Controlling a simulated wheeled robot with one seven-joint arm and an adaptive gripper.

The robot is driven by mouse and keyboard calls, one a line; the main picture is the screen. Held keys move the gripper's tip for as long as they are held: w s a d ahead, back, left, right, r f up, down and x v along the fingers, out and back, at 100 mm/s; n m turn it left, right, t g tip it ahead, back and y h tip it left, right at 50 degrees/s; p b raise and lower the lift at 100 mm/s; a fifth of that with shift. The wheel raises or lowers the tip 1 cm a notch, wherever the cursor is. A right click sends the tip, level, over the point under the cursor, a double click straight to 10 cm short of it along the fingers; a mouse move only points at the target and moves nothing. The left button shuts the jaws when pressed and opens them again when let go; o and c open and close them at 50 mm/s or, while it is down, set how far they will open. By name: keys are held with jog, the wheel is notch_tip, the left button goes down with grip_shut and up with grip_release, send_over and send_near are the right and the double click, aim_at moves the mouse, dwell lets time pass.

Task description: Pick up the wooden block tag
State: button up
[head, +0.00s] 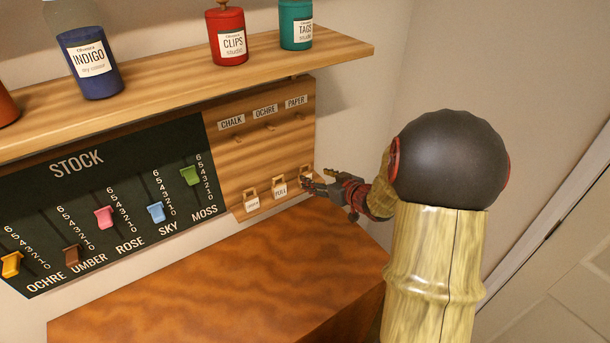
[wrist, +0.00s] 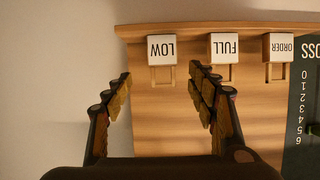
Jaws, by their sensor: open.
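Three small wooden block tags with white labels and loop tops hang along the lower part of the wooden board. In the wrist view, where the lettering is upside down, they read LOW (wrist: 162,48), FULL (wrist: 225,48) and ORDER (wrist: 278,46). In the head view, the ORDER tag (head: 252,202) and FULL tag (head: 280,189) show clear of my gripper, while the LOW tag (head: 306,170) is partly hidden by its fingers. My gripper (head: 308,184) is open and empty at the board. In the wrist view, its fingers (wrist: 160,78) spread either side of the LOW tag, apart from it.
The wooden board (head: 225,145) has empty pegs above, labelled CHALK, OCHRE and PAPER. A STOCK chalkboard (head: 130,150) with coloured sliders adjoins it on the left. A shelf (head: 180,78) with several jars overhangs the board. The brown tabletop (head: 220,280) below is clear.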

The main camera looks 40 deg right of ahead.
aim_at(305, 173)
jog(key=b+x, duration=0.1)
jog(key=x, duration=0.6)
jog(key=shift+w+a+b, duration=0.2)
jog(key=shift+a+b, duration=0.05)
jog(key=shift+b, duration=0.15)
jog(key=shift+c, duration=0.4)
jog(key=c, duration=1)
